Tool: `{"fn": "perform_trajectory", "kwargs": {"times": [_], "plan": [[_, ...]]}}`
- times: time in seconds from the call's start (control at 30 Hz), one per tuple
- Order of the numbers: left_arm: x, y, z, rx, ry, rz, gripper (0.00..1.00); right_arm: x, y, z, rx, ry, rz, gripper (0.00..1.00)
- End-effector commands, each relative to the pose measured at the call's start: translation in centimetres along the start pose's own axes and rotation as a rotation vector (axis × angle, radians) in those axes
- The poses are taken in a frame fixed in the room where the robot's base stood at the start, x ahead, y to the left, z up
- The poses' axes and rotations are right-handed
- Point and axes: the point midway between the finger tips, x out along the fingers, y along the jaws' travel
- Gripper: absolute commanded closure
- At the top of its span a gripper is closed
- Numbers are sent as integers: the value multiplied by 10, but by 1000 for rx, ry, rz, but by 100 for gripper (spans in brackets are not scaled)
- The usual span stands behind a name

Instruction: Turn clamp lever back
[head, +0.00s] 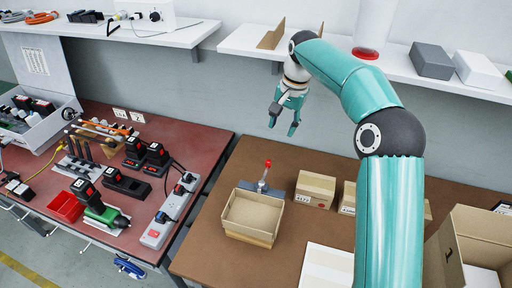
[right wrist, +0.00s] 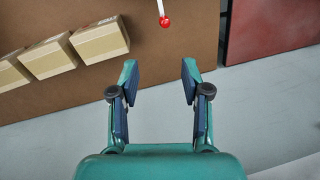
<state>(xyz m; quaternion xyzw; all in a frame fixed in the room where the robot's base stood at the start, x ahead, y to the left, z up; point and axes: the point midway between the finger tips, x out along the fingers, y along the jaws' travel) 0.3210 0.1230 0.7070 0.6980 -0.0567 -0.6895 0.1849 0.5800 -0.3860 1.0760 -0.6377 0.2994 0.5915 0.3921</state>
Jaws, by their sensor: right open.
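The clamp lever (head: 265,172) has a red knob and stands upright on a grey clamp base (head: 262,188) behind an open cardboard box (head: 252,214) on the brown table. In the right wrist view the lever's red knob (right wrist: 164,21) shows at the top, beyond the fingertips. My right gripper (head: 285,117) is above the table's back edge, behind and higher than the lever, and apart from it. It also shows in the right wrist view (right wrist: 159,85), with its fingers spread and nothing between them. My left gripper is not in view.
Small closed cartons (head: 315,189) stand right of the clamp. A large open carton (head: 470,240) is at the lower right. The red workbench (head: 150,190) at left holds tools, batteries and a power strip (head: 168,212). A wall shelf (head: 400,68) runs behind my right arm.

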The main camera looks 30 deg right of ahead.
Motion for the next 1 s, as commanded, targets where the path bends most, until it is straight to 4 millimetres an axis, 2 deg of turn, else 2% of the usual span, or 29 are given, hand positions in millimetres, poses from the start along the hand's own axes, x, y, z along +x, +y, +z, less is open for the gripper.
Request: {"fn": "perform_trajectory", "kwargs": {"times": [0.13, 0.27, 0.8, 1.0], "plan": [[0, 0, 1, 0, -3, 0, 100, 2, -3, 5, -13, 0, -3, 53], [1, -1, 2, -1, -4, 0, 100, 18, -4, 3, -10, -2, 1, 53], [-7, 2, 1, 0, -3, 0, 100, 129, -2, -1, 0, -4, 6, 53], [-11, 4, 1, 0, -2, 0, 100, 158, -2, -1, 1, -3, 5, 53]]}}
